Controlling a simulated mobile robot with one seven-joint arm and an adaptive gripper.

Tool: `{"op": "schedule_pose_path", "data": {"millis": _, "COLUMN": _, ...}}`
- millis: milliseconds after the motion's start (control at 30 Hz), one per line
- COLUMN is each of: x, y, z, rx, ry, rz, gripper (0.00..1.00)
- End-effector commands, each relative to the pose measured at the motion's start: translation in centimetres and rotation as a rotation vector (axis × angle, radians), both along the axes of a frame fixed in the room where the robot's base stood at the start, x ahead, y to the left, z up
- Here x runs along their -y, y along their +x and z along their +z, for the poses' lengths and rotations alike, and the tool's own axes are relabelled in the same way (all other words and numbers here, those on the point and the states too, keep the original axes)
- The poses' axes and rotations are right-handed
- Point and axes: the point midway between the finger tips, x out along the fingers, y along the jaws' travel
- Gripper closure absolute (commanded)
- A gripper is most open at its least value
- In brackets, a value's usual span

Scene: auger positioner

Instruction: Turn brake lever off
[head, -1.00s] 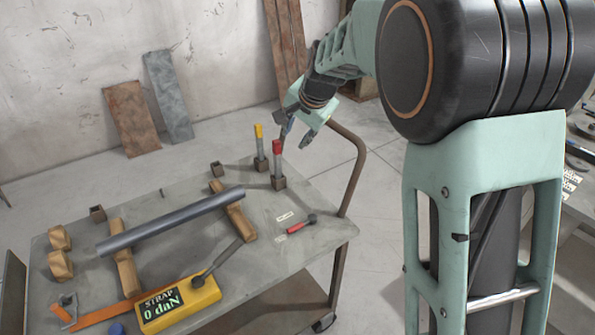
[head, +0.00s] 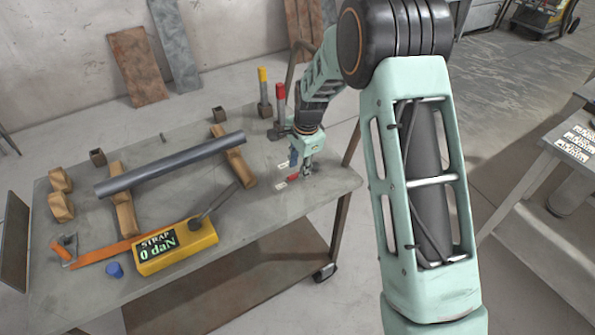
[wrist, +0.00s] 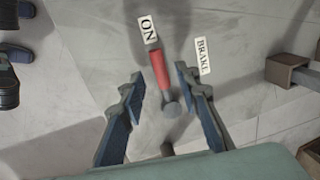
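The brake lever has a red handle (wrist: 160,68) and a grey round pivot (wrist: 172,109) in the wrist view. Its handle points at the ON label (wrist: 148,29), with the BRAKE label (wrist: 203,56) to the right. In the head view, a bit of the red handle (head: 293,179) shows beside my gripper (head: 300,170), which hides the rest. My gripper also shows in the wrist view (wrist: 159,76), pointing down, open and empty, with one blue-padded finger on each side of the lever. I cannot tell its exact height above the table.
Yellow-topped (head: 264,92) and red-topped (head: 280,105) upright levers stand close behind my gripper. A grey pipe (head: 170,165) on wooden blocks and a yellow STRAP display box (head: 176,246) lie to the left. The table's right edge is close by.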

Motion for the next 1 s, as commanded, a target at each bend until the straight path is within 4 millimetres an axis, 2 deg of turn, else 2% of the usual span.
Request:
{"op": "schedule_pose_path", "data": {"millis": 100, "x": -0.1, "y": 0.3, "z": -1.5, "rx": 0.0, "ry": 0.0, "rz": 0.001, "gripper": 0.7}}
{"op": "schedule_pose_path", "data": {"millis": 200, "x": -0.2, "y": 0.4, "z": -2.1, "rx": 0.001, "ry": 0.0, "rz": 0.001, "gripper": 0.7}}
{"op": "schedule_pose_path", "data": {"millis": 500, "x": -0.2, "y": 0.4, "z": -2.3, "rx": 0.001, "ry": 0.0, "rz": 0.001, "gripper": 0.7}}
{"op": "schedule_pose_path", "data": {"millis": 567, "x": -0.3, "y": 0.4, "z": -2.3, "rx": 0.001, "ry": 0.0, "rz": 0.001, "gripper": 0.74}}
{"op": "schedule_pose_path", "data": {"millis": 800, "x": -0.3, "y": 0.4, "z": -2.3, "rx": 0.001, "ry": 0.0, "rz": 0.001, "gripper": 1.0}}
{"op": "schedule_pose_path", "data": {"millis": 1000, "x": -0.2, "y": 0.4, "z": -2.3, "rx": 0.001, "ry": 0.0, "rz": 0.001, "gripper": 1.0}}
